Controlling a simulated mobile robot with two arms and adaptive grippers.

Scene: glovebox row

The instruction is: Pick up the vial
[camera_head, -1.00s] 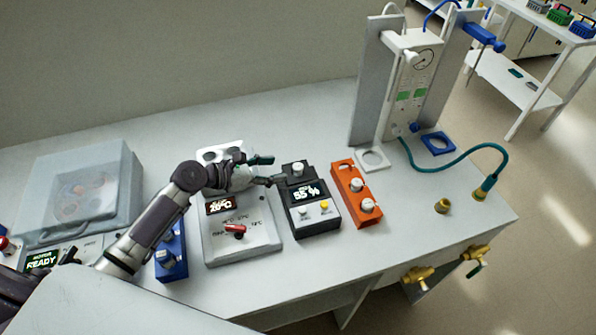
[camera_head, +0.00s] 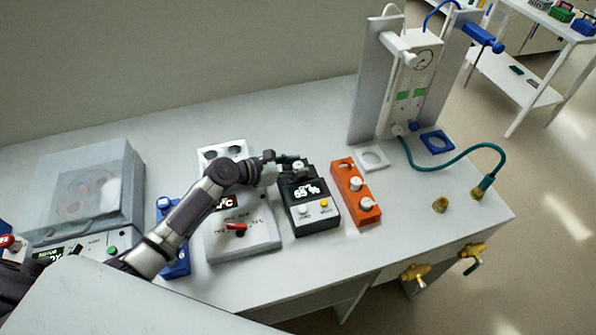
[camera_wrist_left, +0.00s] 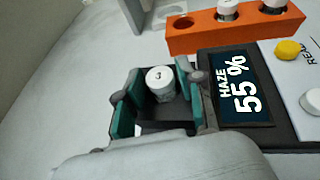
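A vial with a white cap (camera_wrist_left: 160,79) stands upright in the dark square holder of the black haze meter (camera_wrist_left: 236,90), whose screen reads 55 %. My left gripper (camera_wrist_left: 155,96) is open, with its green-padded fingers on either side of the vial. A gap shows on the left of the vial; the right finger is close to it, and I cannot tell if it touches. In the head view my left gripper (camera_head: 292,163) is at the back end of the haze meter (camera_head: 318,216) and partly hides the vial. My right gripper is not in view.
An orange rack (camera_head: 346,182) with white-capped vials stands just right of the meter. A grey device with a red lever (camera_head: 240,243) lies under my left arm. A clear-lidded box (camera_head: 125,170) is at left. A tall gauge stand (camera_head: 360,100) is at the back right.

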